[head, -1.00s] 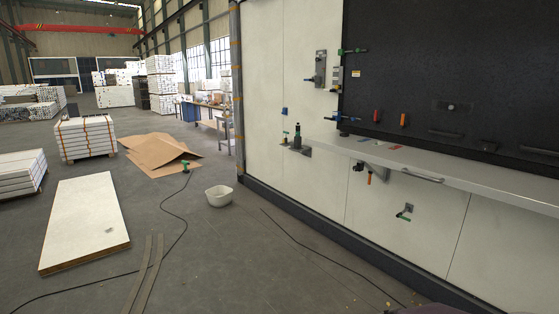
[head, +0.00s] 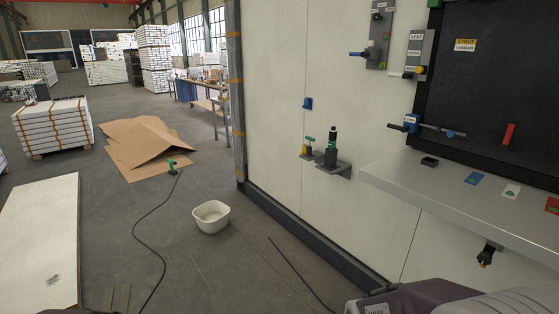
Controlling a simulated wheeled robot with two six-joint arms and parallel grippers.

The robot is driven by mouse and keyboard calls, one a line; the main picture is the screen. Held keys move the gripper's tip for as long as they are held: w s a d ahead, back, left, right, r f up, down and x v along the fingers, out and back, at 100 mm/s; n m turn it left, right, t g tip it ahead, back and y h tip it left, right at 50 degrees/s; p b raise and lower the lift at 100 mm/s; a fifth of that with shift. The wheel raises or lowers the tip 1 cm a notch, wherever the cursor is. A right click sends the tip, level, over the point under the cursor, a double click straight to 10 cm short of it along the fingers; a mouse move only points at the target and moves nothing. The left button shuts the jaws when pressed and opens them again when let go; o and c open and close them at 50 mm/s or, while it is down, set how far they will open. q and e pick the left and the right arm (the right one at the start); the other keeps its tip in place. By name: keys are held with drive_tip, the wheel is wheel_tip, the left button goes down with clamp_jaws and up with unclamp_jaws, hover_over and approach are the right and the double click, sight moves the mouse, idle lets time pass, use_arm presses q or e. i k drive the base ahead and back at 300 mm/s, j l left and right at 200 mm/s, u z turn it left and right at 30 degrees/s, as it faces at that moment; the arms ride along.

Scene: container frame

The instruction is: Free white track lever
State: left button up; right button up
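On the white wall panel, a small grey plate labelled VENT (head: 416,54) carries a lever with a pale, yellowish handle (head: 402,75) pointing left and a dark pivot. To its left, a taller grey plate (head: 380,30) carries a lever with a blue handle (head: 362,54). Below, a blue block (head: 411,123) holds a dark horizontal bar with a blue knob (head: 450,133). I cannot tell which of these is the white track lever. Parts of my own arms show at the bottom edge, but neither gripper is in view.
A grey shelf (head: 455,187) juts from the wall at right, with coloured cards on it. A small bracket (head: 333,168) holds a dark and green bottle-like device. A white tub (head: 211,217) and a cable lie on the floor. The floor before the wall is mostly clear.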

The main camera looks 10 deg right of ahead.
sight(404, 76)
drive_tip(key=i+z, duration=0.25)
drive_tip(key=i, duration=0.25)
drive_tip(key=i+j+z, duration=0.2)
drive_tip(key=i, duration=0.25)
drive_tip(key=i+j+z, duration=0.25)
drive_tip(key=i, duration=0.2)
drive_tip(key=i+j+z, duration=0.2)
drive_tip(key=i+j, duration=0.15)
drive_tip(key=i, duration=0.1)
